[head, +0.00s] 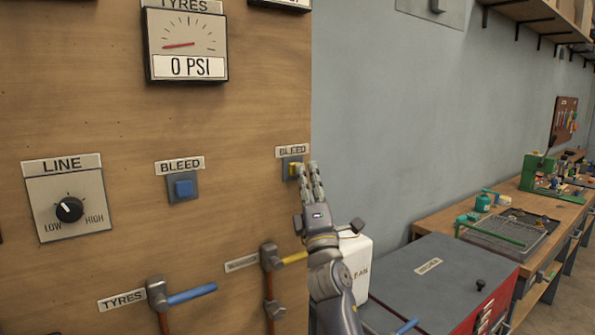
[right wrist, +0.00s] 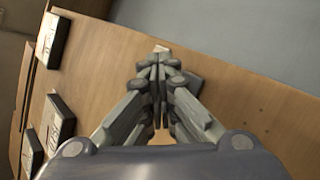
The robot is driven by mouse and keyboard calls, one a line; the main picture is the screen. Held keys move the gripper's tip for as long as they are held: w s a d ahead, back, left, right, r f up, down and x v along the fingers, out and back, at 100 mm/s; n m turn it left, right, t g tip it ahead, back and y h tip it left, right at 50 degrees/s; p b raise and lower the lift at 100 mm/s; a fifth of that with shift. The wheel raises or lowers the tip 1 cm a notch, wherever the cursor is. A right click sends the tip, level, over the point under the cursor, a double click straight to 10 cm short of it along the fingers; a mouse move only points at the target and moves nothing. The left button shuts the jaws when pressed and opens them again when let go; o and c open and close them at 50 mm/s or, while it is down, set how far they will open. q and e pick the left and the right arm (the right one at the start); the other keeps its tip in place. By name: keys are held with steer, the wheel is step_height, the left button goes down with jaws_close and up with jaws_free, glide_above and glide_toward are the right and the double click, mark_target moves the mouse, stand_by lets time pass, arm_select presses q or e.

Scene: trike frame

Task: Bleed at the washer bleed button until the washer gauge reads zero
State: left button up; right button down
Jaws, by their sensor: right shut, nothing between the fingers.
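The washer bleed button is the yellow button (head: 293,170) under the right-hand BLEED label (head: 292,151), near the board's right edge. My right gripper (head: 309,168) is shut and empty, with its fingertips at the button and covering its right part. Whether they touch it, or press it in, I cannot tell. In the right wrist view the shut fingers (right wrist: 158,68) point at the board and hide the button. The washer gauge is not readable; only the bottom edge of a gauge (head: 285,4) shows at the top. My left gripper is not in view.
The TYRES gauge (head: 186,45) reads 0 PSI. A blue bleed button (head: 184,188) and the LINE knob (head: 69,209) sit further left. Valves with a blue lever (head: 191,294) and a yellow lever (head: 293,257) are below. A grey cabinet (head: 440,270) stands at right.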

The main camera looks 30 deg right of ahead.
stand_by(0.6)
steer(key=shift+s+d+h+p, duration=0.1)
steer(key=shift+s+h+p, duration=0.3)
steer(key=shift+s, duration=0.5)
steer(key=shift+y, duration=0.4)
steer(key=shift+h, duration=0.3)
steer(key=s+p, duration=0.1)
steer(key=s, duration=0.1)
steer(key=s+p, duration=0.1)
steer(key=s, duration=0.2)
steer(key=shift+d, duration=0.2)
